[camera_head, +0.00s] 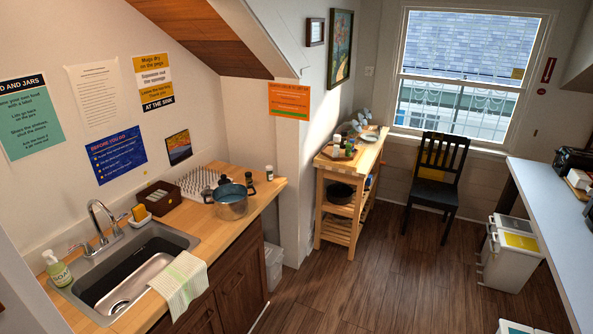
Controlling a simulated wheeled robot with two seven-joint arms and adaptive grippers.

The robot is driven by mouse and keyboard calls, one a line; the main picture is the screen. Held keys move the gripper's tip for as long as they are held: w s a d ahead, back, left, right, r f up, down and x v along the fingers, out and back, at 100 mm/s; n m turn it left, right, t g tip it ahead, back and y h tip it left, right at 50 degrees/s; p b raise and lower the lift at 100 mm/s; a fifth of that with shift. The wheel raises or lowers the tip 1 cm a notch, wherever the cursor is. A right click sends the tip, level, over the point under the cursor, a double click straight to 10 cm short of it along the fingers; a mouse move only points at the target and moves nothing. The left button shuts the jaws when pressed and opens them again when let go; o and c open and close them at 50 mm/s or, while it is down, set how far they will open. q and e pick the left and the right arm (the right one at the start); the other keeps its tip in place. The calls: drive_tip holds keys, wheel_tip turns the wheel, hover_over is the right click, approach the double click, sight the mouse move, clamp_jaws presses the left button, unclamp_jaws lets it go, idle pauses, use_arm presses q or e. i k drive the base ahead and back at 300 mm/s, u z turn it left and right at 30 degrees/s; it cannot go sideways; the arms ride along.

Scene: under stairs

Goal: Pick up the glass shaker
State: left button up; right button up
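A small shaker-like container (269,173) with a dark top and pale body stands upright on the wooden counter, near its right end. A darker small container (249,180) stands to its left, just behind the blue pot. More small bottles or jars (337,141) stand on the wooden cart by the wall. All are too small for me to tell for certain which one is the glass shaker. Neither of my grippers is in view.
The blue pot (231,203) stands near the counter (268,193) edge, beside a dish rack (199,180). The sink (135,267) is at left. A chair (438,170) and bins (508,254) stand beyond clear wooden floor (385,275); a long worktop (556,225) is at right.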

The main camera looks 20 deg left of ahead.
sight(269, 169)
drive_tip(key=z, duration=0.3)
drive_tip(key=i, duration=1.75)
drive_tip(key=u, duration=0.55)
drive_tip(key=i, duration=0.9)
drive_tip(key=u, duration=0.8)
